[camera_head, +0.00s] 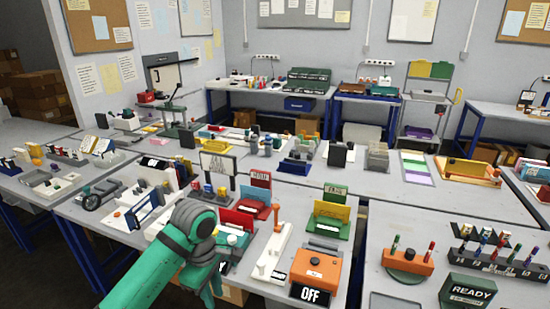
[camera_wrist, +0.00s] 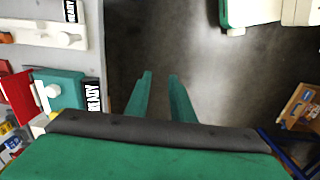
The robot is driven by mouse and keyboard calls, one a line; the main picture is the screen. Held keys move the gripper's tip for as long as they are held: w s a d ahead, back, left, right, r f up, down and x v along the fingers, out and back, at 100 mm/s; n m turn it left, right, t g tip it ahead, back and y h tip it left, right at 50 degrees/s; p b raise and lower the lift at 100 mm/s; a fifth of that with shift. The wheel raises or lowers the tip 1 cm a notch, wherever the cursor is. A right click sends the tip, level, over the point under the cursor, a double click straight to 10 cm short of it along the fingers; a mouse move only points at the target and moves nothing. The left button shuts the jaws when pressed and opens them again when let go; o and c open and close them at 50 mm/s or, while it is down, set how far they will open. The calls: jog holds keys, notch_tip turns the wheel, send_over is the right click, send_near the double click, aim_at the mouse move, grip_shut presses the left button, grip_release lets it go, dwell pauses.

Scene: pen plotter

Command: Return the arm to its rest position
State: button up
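My gripper (camera_wrist: 158,80) shows in the wrist view as two green fingers, parallel with a clear gap between them. Nothing is between the fingers, and dark floor shows beyond them. In the head view my green and grey arm reaches up from the bottom left and bends down, with my gripper (camera_head: 212,286) low at the front edge of the near table (camera_head: 345,292). There the fingers are partly hidden by the wrist. The gripper touches no object that I can see. I cannot pick out the pen plotter with certainty.
In the wrist view, a teal block with a READY label (camera_wrist: 62,90) and a white base with a knob (camera_wrist: 62,36) stand on the table to the left. In the head view, an orange box above an OFF sign (camera_head: 316,268) stands right of my gripper. Tables are crowded.

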jog(key=w+d+f+m+t+h, duration=0.1)
jog(key=w+d+t+h, duration=0.2)
jog(key=d, duration=0.8)
jog(key=w+d+f+m+t+h, duration=0.1)
jog(key=d+f+t+h, duration=0.2)
jog(key=d, duration=0.8)
jog(key=w+d+m+t+h, duration=0.2)
jog(key=d+t+h, duration=0.25)
jog(key=d, duration=0.65)
jog(key=s+a+f+t+y, duration=0.1)
jog(key=s+a+f+y, duration=0.2)
jog(key=s, duration=0.4)
jog(key=s+a+f+t+y, duration=0.2)
jog(key=s+f+y, duration=0.1)
jog(key=s+f, duration=0.3)
jog(key=s+a+f+t+y, duration=0.1)
jog(key=s+a+f+y, duration=0.15)
jog(key=s, duration=0.55)
jog(key=s+a+r+m+y, duration=0.1)
jog(key=s+a+m, duration=0.3)
jog(key=s, duration=0.6)
jog(key=s+a+r+m+y, duration=0.1)
jog(key=s+a+m, duration=0.4)
jog(key=s, duration=0.5)
jog(key=shift+s+a+r+m+t, duration=0.2)
jog(key=shift+a+r+m+t, duration=0.15)
jog(key=shift+r, duration=0.2)
